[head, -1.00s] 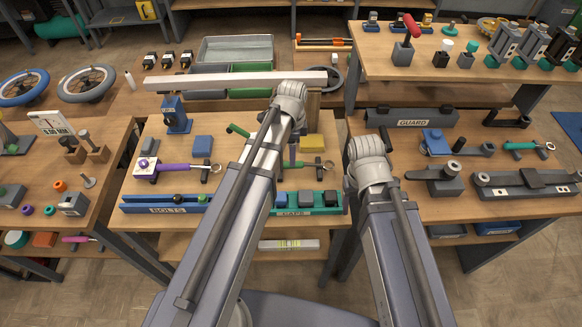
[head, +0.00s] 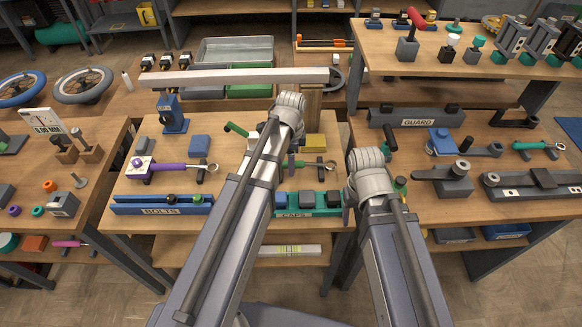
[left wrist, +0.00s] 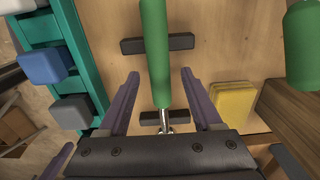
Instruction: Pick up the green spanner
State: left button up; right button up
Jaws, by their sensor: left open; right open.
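The green spanner (left wrist: 155,45) lies across dark rests in the left wrist view, its green handle toward the top and its metal shaft toward the bottom. In the head view my left arm covers much of it, and a bit of its green handle (head: 291,161) shows by the arm. My left gripper (left wrist: 160,73) is open, with one finger on each side of the spanner. A gap shows between each finger and the handle. The height of the fingers above it is hard to judge. My right gripper is hidden behind my right arm in the head view.
A yellow block (left wrist: 233,104) and another green handle (left wrist: 304,45) lie right of the spanner. A teal caps tray (left wrist: 72,25) is on the left. In the head view, a purple-handled spanner (head: 168,167) and a blue bolts tray (head: 125,207) lie left of my arm.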

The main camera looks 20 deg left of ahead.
pick_arm(q)
grip_shut()
dwell(0.3)
dwell(1.0)
